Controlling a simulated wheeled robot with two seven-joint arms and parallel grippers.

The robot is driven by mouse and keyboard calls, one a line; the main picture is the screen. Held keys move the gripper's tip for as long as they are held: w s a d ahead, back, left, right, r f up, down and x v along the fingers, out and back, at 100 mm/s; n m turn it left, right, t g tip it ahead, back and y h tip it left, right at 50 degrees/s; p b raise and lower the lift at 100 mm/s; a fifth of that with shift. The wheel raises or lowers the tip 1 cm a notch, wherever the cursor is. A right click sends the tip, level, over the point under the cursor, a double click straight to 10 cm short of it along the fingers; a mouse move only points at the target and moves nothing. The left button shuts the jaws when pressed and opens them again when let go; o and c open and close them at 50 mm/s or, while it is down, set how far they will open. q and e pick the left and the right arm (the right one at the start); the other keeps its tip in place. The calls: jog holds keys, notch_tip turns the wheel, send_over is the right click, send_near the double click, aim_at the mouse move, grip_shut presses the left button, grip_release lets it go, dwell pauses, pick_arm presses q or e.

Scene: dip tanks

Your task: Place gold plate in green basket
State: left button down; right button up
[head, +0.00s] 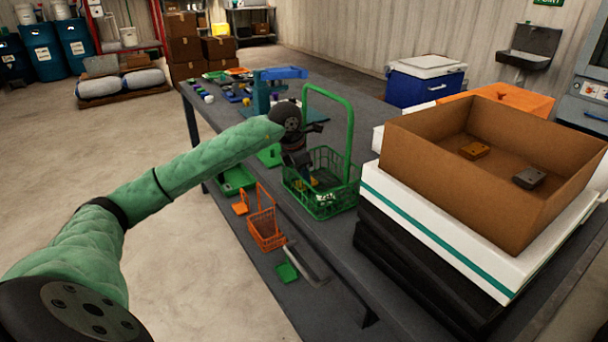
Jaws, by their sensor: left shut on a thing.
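The green basket (335,206) is a wire basket with a tall arched handle, standing on the dark table. My left gripper (304,176) points down over the left part of the basket's opening. It is shut. A small gold patch (313,182) shows at its fingertips and appears to be the gold plate, mostly hidden by the gripper and the basket mesh. I cannot tell whether the plate touches the basket floor. Something small and pale (325,198) also shows through the mesh. My right gripper is not in view.
An orange basket (266,229) and a green plate (287,272) lie in front. A green tray (237,179) is at the left. A blue stand (264,95) is behind. A large cardboard box (440,176) on stacked cases blocks the right side.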

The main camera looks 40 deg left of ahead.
pick_arm(q)
jog(key=c, duration=1.3)
grip_release()
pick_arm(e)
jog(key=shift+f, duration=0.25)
pick_arm(q)
jog(key=shift+o, duration=0.2)
jog(key=shift+r, duration=0.1)
jog(key=shift+v, duration=1.15)
jog(key=b+v, duration=0.1)
jog(key=v, duration=0.2)
jog(key=shift+r, duration=0.35)
jog(key=shift+s+a+r, duration=0.15)
jog(key=shift+s+r, duration=0.05)
jog(key=shift+r, duration=0.5)
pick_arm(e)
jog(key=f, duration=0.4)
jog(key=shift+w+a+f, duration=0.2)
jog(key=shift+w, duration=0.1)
